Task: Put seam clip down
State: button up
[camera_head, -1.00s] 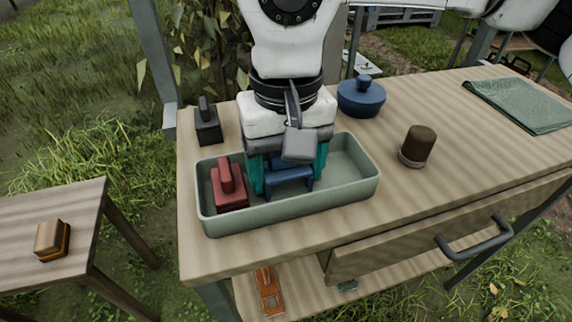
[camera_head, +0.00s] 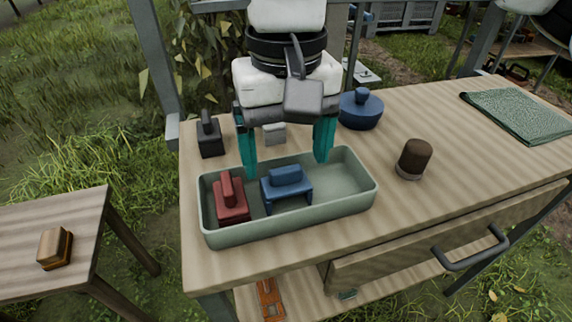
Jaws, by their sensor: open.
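A blue bridge-shaped piece (camera_head: 286,185), which looks like the seam clip, stands upright in the middle of the pale green tray (camera_head: 345,208). A red block with a raised handle (camera_head: 230,201) stands beside it in the left end of the tray. My gripper (camera_head: 286,161) is above the tray with its two teal fingers spread wide apart. It is empty. The fingertips are to either side of the blue piece and slightly above and behind it, and do not appear to touch it.
A black handled block (camera_head: 209,136), a small grey block (camera_head: 274,133), a blue lidded pot (camera_head: 361,110), a dark brown cylinder (camera_head: 414,158) and a green cloth (camera_head: 520,114) are on the workbench (camera_head: 440,200). The tray's right end is empty. A tan block (camera_head: 54,248) sits on the side table.

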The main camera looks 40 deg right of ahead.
aim_at(286, 168)
notch_tip(286, 168, up, 6)
jog(key=shift+r+p, duration=0.2)
jog(key=shift+p, duration=0.4)
